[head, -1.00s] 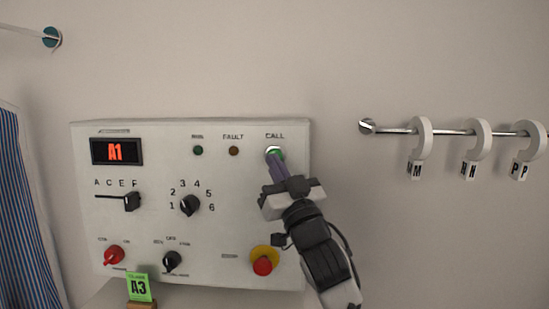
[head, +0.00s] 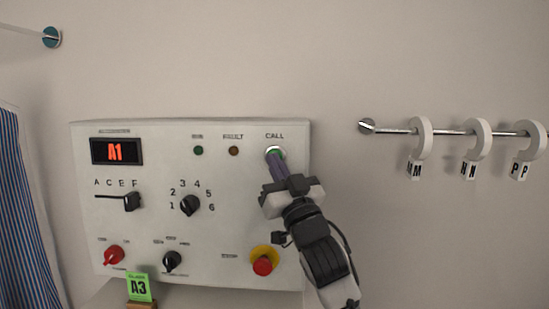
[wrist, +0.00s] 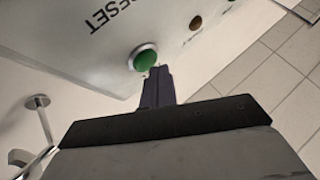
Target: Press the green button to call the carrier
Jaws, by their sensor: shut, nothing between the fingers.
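The green button (head: 275,151) sits in a pale ring under the word CALL, at the top right of the white control panel (head: 225,185). My gripper (head: 271,161) is shut and empty. Its dark fingers reach up to the button from below and cover its lower part in the head view. In the wrist view, the green button (wrist: 144,58) is a dome on the panel, and the fingertips (wrist: 158,71) are right by its edge. I cannot tell whether they touch it.
The panel also carries RUN and FAULT lamps, a slider, several knobs and a red stop button (head: 263,265) on yellow. To the right, a rail (head: 395,131) holds white tagged rings. A striped cloth (head: 25,215) hangs at left.

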